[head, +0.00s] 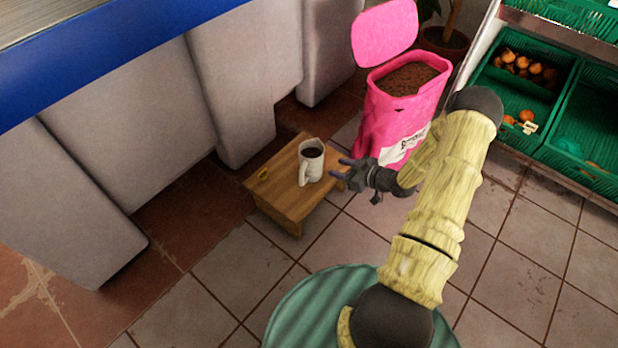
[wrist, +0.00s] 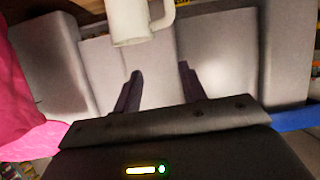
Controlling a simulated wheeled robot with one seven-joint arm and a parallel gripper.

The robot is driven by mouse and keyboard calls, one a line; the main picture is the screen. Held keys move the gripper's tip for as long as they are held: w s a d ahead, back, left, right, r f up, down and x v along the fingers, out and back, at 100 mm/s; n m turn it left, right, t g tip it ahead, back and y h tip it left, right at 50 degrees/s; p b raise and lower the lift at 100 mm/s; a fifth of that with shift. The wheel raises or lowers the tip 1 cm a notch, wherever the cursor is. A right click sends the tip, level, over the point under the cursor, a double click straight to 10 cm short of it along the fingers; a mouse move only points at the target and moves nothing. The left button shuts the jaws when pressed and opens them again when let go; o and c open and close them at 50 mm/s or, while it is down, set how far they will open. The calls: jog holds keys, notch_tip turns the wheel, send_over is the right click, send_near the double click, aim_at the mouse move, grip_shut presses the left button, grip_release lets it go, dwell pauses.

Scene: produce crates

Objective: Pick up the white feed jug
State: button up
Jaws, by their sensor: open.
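The white feed jug (head: 312,165) stands upright on a small wooden table, with dark contents at its open top. Its handle faces the left front in the head view. In the wrist view the white jug (wrist: 127,22) shows at the top edge, partly cut off, with its handle on the right. My gripper (head: 338,168) is just right of the jug in the head view, fingers pointing toward it. In the wrist view my gripper (wrist: 161,70) is open, with nothing between the fingers, and the jug lies beyond the fingertips.
A pink open container (head: 390,118) with brown contents stands behind my gripper. Grey panels (head: 235,85) under a blue-edged counter rise behind the table. Green crates (head: 520,105) are at right.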

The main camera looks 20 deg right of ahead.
jog(key=s+f+t+y+b, duration=0.3)
jog(key=f+b, duration=0.4)
jog(key=f, duration=0.5)
jog(key=shift+s+d+y+b, duration=0.2)
jog(key=shift+s+y+b, duration=0.15)
jog(key=shift+s, duration=0.25)
jog(key=shift+a, duration=0.1)
jog(key=b, duration=0.6)
send_near(303, 177)
jog(key=x, duration=0.5)
jog(key=shift+w+f, duration=0.1)
jog(key=shift+f, duration=0.15)
jog(key=shift+w+a+r, duration=0.2)
jog(key=shift+w+a, duration=0.05)
